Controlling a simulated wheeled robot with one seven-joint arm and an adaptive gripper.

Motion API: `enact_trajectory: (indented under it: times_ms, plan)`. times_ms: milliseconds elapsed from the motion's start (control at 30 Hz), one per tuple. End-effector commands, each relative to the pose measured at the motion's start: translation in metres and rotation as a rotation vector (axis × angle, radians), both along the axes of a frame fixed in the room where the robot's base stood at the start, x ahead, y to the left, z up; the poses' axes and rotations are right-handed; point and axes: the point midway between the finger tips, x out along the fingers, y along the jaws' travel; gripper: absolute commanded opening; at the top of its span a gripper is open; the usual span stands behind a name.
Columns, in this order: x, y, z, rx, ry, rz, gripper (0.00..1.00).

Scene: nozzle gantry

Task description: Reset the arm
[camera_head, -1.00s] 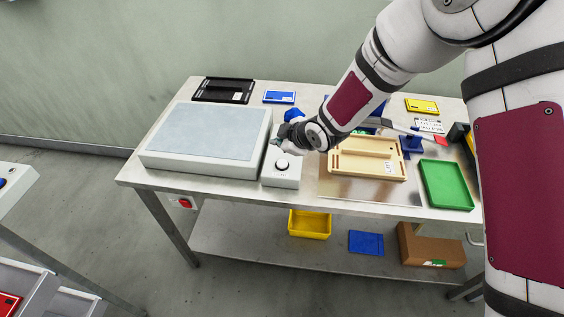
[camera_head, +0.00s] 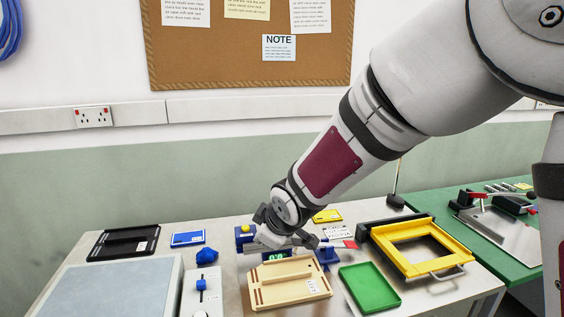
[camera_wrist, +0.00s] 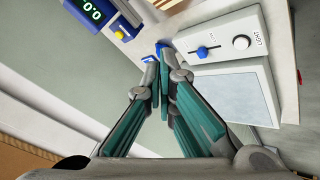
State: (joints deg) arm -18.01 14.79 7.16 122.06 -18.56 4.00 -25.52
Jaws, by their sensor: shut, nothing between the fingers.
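My gripper (camera_head: 283,240) is in the middle of the head view, above the back of the wooden tray and in front of a small blue device. In the wrist view its green-padded fingers (camera_wrist: 163,78) are together with nothing between them. My arm reaches down to it from the upper right. The blue device (camera_head: 243,236) with a yellow button is partly hidden by the gripper. In the wrist view the device's display (camera_wrist: 92,10) reads 0.0.
The light panel (camera_head: 115,285) and the control box (camera_head: 203,285) with a blue slider stand at front left. The wooden tray (camera_head: 285,296), green tray (camera_head: 369,289) and yellow frame (camera_head: 455,258) fill the right. A blue lump (camera_head: 206,255) lies behind the box.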

Motion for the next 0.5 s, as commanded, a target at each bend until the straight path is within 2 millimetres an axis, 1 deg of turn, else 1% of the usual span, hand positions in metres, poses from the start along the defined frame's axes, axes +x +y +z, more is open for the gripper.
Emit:
enact_trajectory:
  times_ms: [33, 67, 100, 167, 200, 267, 300, 367, 400, 467, 500]
  plan:
    - [-0.007, -0.023, 0.020, 0.007, 0.003, -0.067, 0.00]
    - [-0.012, -0.035, 0.028, 0.011, 0.012, -0.107, 0.00]
    - [-0.020, -0.052, 0.040, 0.018, 0.022, -0.160, 0.00]
    - [-0.033, -0.076, 0.055, 0.031, 0.038, -0.239, 0.00]
    - [-0.043, -0.091, 0.064, 0.041, 0.051, -0.291, 0.00]
    - [-0.060, -0.112, 0.077, 0.060, 0.068, -0.369, 0.00]
    - [-0.072, -0.126, 0.085, 0.073, 0.079, -0.420, 0.00]
    - [-0.091, -0.145, 0.095, 0.096, 0.097, -0.496, 0.00]
    - [-0.104, -0.156, 0.101, 0.114, 0.109, -0.546, 0.00]
    - [-0.126, -0.172, 0.109, 0.140, 0.127, -0.620, 0.00]
    - [-0.141, -0.182, 0.112, 0.161, 0.142, -0.667, 0.00]
